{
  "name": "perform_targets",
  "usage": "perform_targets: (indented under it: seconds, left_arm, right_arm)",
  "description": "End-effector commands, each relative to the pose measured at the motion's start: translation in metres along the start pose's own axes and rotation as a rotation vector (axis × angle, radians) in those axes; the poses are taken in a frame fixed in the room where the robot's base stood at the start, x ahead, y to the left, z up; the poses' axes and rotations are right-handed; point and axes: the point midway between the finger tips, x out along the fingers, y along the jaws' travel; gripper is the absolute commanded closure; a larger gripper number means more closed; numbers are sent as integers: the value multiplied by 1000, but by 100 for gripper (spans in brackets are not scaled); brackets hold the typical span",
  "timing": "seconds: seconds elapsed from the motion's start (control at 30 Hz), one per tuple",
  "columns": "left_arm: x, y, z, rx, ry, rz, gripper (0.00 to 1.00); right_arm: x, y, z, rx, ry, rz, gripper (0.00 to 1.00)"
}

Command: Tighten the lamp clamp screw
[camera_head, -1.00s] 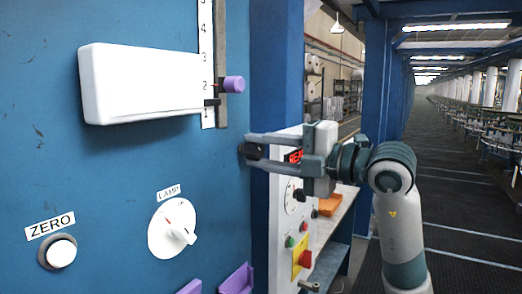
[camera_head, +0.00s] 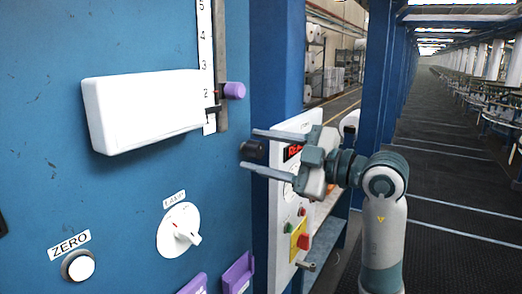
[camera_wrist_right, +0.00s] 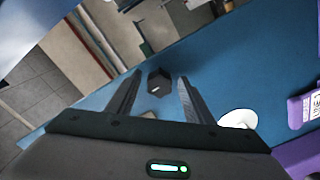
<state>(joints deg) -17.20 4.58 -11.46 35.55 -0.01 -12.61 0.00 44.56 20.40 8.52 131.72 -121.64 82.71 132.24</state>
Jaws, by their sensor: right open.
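A dark knob (camera_head: 252,150), which looks like the clamp screw, sticks out at the right edge of the blue panel (camera_head: 130,195). My right gripper (camera_head: 249,149) is open, with one finger above the knob and one below it in the head view. In the right wrist view the knob (camera_wrist_right: 159,82) shows a faceted end with a small light mark. It sits between the two fingertips (camera_wrist_right: 161,77), with a visible gap on each side. The white lamp housing (camera_head: 145,110) is to the upper left. My left gripper is not in view.
A purple knob (camera_head: 234,90) sits by the number scale (camera_head: 204,60) above. The white LAMP dial (camera_head: 178,230) and ZERO button (camera_head: 80,266) are lower left. Purple brackets (camera_head: 238,274) project below.

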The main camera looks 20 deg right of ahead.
Motion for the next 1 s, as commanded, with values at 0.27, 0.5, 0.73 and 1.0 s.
perform_targets:
  seconds: [0.27,0.5,0.73,1.0]
  left_arm:
    - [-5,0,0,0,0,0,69]
    - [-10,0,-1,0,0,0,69]
    - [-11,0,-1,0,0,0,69]
    - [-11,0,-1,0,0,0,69]
  right_arm:
    - [-21,2,0,-3,-3,1,53]
    - [-51,1,0,-3,-2,1,53]
    - [-69,0,0,-3,-1,1,53]
    - [-70,0,0,-2,0,0,53]
